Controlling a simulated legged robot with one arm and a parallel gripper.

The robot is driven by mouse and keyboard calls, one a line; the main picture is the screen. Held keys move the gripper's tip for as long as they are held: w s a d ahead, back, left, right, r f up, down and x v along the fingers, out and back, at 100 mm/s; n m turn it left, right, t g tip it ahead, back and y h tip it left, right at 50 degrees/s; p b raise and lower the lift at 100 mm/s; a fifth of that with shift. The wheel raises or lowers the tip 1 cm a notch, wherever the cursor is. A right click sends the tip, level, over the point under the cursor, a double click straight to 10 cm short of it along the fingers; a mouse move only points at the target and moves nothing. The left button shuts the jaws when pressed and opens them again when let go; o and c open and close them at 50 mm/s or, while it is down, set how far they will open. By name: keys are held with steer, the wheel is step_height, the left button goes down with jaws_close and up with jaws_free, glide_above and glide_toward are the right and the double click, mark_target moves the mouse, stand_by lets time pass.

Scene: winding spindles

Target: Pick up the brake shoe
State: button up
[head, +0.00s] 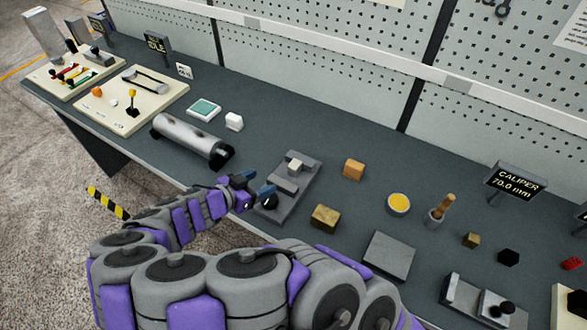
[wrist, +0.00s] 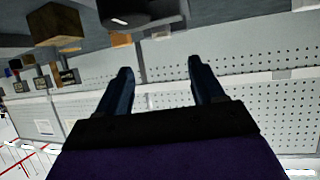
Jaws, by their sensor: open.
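No part is labelled as the brake shoe, so I cannot tell for sure which it is. A brown block (head: 325,216) and an orange-tan block (head: 353,169) lie on the bench beside a grey stepped fixture (head: 303,190). A small pale block (head: 294,167) sits on that fixture. My gripper (head: 261,187) is at the fixture's left side, its dark blue fingers apart and nothing visible between them. In the wrist view, the open fingers (wrist: 160,70) point toward the pegboard; a brown block (wrist: 57,24) shows at upper left.
A metal cylinder (head: 193,138) lies left of my gripper. A yellow-topped round tin (head: 398,204), a brush in a cup (head: 438,211) and a flat grey plate (head: 389,256) are to the right. A caliper sign (head: 517,180) stands near the pegboard wall (head: 520,60).

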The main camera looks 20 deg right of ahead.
steer(key=b, duration=0.2)
glide_toward(292, 167)
steer(key=x, duration=0.3)
steer(key=shift+f, duration=0.45)
steer(key=shift+r+b+x, duration=0.2)
steer(key=shift+x, duration=1.3)
steer(key=shift+r+b+x, duration=0.15)
steer(key=shift+b+x, duration=0.05)
steer(key=shift+x, duration=1.25)
steer(key=shift+w, duration=0.2)
steer(key=c, duration=1.2)
steer(key=shift+c, duration=0.2)
